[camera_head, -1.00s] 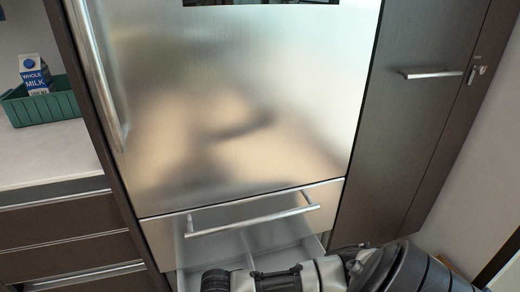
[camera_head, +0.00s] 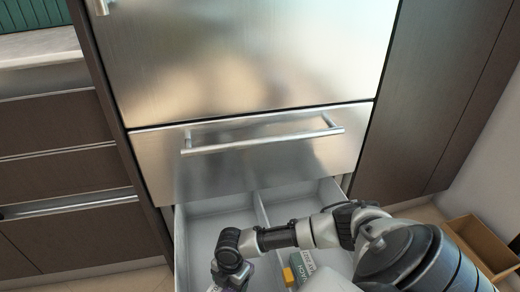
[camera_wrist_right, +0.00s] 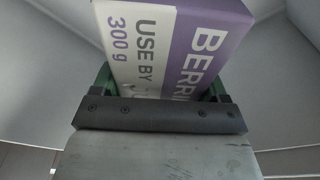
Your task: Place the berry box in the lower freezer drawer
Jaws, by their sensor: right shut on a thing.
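The berry box (camera_wrist_right: 150,45) is white and purple with "BERRI", "USE BY" and "300 g" lettering, and fills the upper middle of the right wrist view. My right gripper (camera_wrist_right: 160,82) is shut on it, with a green fingertip on each side. Pale grey walls surround the box there. In the head view the lower freezer drawer (camera_head: 207,228) is pulled out, light grey inside. My right arm reaches from the right across it, with the wrist over its left part. My left gripper is not in view.
A divider (camera_head: 262,209) splits the drawer. Right of it lie a green-grey lettered pack (camera_head: 303,266) and a small yellow item (camera_head: 288,276), partly hidden by my arm. The closed panel above has a bar handle (camera_head: 263,141). A brown open box (camera_head: 480,247) stands on the floor at right.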

